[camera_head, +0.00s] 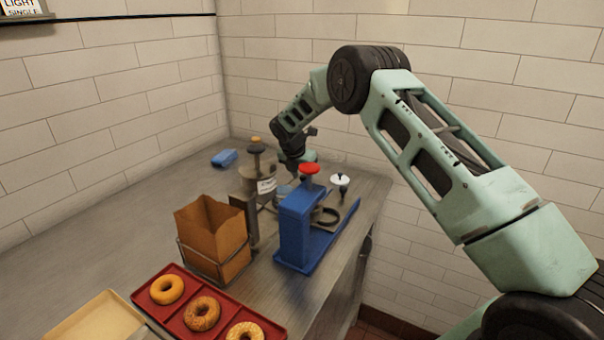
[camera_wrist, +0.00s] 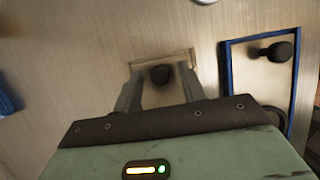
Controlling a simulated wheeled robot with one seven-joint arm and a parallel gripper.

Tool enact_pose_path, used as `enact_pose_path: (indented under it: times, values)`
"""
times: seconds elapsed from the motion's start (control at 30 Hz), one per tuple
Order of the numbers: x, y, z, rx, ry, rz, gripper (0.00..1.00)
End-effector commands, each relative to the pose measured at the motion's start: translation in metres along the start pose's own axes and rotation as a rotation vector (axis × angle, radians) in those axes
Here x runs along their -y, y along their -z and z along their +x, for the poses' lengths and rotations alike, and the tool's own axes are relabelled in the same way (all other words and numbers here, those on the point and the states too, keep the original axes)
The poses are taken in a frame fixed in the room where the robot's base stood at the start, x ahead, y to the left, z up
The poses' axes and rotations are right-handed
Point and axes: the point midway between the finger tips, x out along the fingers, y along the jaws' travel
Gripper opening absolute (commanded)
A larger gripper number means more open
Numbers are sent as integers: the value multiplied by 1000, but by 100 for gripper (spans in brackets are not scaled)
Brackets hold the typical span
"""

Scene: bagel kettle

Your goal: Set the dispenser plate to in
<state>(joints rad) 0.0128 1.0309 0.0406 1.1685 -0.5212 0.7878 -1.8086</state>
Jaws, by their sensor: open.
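In the wrist view, my gripper (camera_wrist: 159,72) is open, with one finger on each side of a small black knob (camera_wrist: 160,75). The knob stands in front of a pale flat edged piece (camera_wrist: 165,60), which may be the dispenser plate. I cannot tell whether the fingers touch the knob. In the head view, a metal cylindrical dispenser (camera_head: 262,182) with a white label and a dark upright knob (camera_head: 256,146) stands on the counter. My gripper (camera_head: 300,163) is just behind and right of it, its fingertips mostly hidden.
A blue stand (camera_head: 296,225) with a red knob (camera_head: 309,169) and a white-topped piece (camera_head: 340,180) is close by on the right. A brown paper bag (camera_head: 212,237) in a wire holder and a red tray (camera_head: 272,320) of bagels are nearer. The left counter is mostly clear.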

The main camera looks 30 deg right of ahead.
Motion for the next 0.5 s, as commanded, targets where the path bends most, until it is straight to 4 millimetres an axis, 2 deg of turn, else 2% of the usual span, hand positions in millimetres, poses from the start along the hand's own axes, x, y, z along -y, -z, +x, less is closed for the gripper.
enact_pose_path:
  times: [0.27,0.37,0.4,0.43,0.5]
  values:
    - [0,0,2,0,0,0,41]
    - [0,0,2,0,0,0,16]
    - [0,0,2,0,0,0,5]
    - [0,0,2,0,0,0,0]
    - [0,0,2,0,0,0,0]
